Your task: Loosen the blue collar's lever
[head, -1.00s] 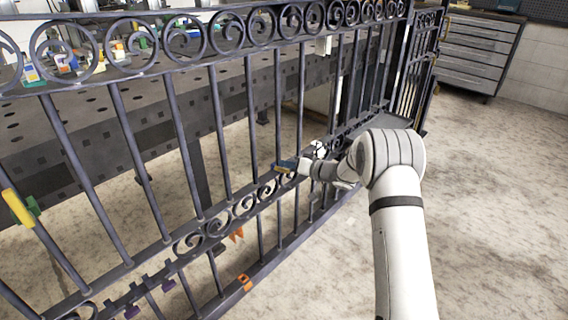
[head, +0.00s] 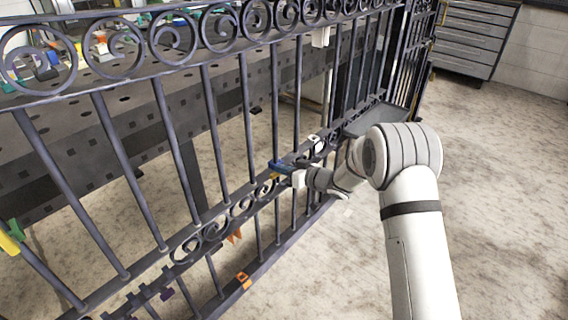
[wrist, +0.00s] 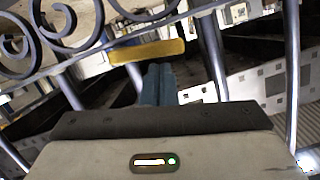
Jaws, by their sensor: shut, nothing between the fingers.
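The blue collar (head: 279,164) sits on a gate bar near the scrollwork rail, small in the head view. A yellow lever (head: 273,176) shows beside it. In the wrist view the yellow lever (wrist: 147,52) lies across the picture, just beyond my gripper (wrist: 158,70). My gripper's two blue-grey fingers are shut together and empty, with their tips close under the lever. I cannot tell whether they touch it. In the head view my gripper (head: 289,172) reaches the collar from the right.
The dark gate (head: 160,160) has upright bars and scrolls around the collar. A green and yellow piece (head: 12,236) is at the far left. Orange pieces (head: 242,280) are low on the gate. A perforated table (head: 130,110) stands behind. Floor on the right is clear.

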